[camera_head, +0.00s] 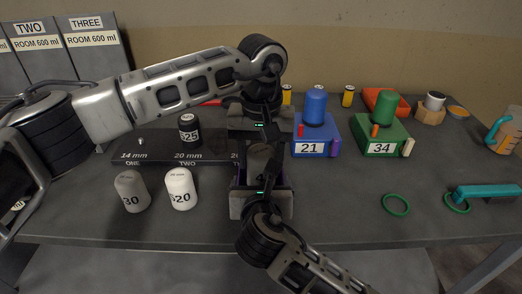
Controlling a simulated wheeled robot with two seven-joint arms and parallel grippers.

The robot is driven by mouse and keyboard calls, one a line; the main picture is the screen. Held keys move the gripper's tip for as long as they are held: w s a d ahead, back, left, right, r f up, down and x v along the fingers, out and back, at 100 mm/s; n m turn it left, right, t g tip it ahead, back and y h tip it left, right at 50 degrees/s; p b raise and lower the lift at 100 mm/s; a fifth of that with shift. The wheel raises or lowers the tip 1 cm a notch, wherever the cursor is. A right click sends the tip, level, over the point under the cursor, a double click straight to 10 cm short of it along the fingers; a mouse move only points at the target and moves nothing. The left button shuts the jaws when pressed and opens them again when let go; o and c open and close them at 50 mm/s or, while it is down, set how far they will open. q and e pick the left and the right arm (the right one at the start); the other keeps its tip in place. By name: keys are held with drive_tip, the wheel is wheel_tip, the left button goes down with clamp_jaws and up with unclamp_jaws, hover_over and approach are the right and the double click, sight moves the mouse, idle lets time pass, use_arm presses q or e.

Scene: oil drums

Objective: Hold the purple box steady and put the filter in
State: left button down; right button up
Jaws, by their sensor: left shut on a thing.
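My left gripper (264,140) reaches in from the left and points down over the middle of the table. It is shut on a dark rounded piece (262,156), which looks like the filter; its shape is partly hidden by the fingers. Just in front of it, my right gripper (261,188) comes up from the bottom edge. Dark purple edges of the purple box (289,182) show beside the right gripper. Most of the box is hidden by both grippers. I cannot tell whether the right fingers are closed on it, or whether the filter touches the box.
A dark board (150,148) marked 14 mm and 20 mm bears a black 525 weight (189,130). Grey (131,191) and white (180,188) weights stand in front. Blue box 21 (316,148) and green box 34 (381,147) stand right. A green ring (396,205) lies at front right.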

use_arm(q)
drive_tip(key=shift+f, duration=0.45)
drive_tip(key=shift+f, duration=0.1)
drive_tip(key=shift+f, duration=0.9)
drive_tip(key=c, duration=0.5)
unclamp_jaws()
wheel_tip(320, 180, up, 12)
